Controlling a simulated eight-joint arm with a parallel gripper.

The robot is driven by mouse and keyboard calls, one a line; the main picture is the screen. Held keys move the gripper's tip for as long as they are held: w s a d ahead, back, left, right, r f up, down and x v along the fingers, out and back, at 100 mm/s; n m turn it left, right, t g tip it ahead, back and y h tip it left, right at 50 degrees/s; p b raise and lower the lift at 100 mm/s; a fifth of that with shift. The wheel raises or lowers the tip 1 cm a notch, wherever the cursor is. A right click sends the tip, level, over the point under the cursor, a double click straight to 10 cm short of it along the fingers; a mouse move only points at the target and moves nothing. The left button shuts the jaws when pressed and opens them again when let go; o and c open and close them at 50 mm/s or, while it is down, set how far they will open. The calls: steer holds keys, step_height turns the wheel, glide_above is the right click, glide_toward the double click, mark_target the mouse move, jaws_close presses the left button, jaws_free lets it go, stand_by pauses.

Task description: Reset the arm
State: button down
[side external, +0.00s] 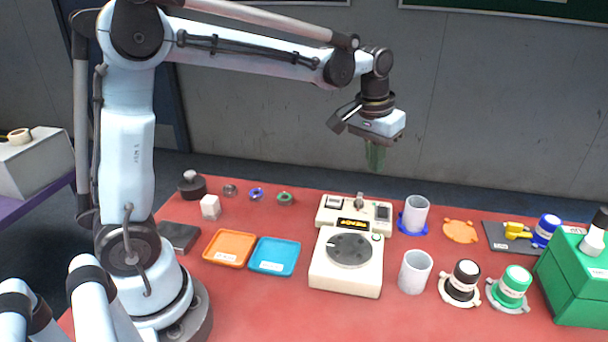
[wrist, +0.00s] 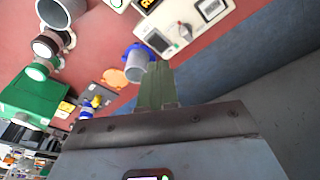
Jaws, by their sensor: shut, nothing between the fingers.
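My gripper (side external: 375,155) hangs from the end of my outstretched arm in the side external view, high above the far edge of the table. Its green fingers point down and are shut together with nothing between them. In the wrist view the green fingers (wrist: 157,85) also sit closed and touch no object. The nearest things below are the cream scanner device (side external: 346,262), with a round grey plate, and a grey cup on a blue base (side external: 415,216).
The red table (side external: 290,315) carries an orange tray (side external: 229,248), a blue tray (side external: 275,256), a second grey cup (side external: 415,271), black and green capped containers, and a green box (side external: 575,285) at right. A grey wall stands behind. The air around my gripper is clear.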

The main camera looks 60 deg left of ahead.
steer(key=s+f+m+t, duration=0.1)
steer(key=s+t, duration=0.4)
steer(key=s, duration=1)
steer(key=shift+s+d+f+m, duration=0.35)
steer(key=shift+d+m, duration=0.1)
steer(key=shift+m, duration=0.15)
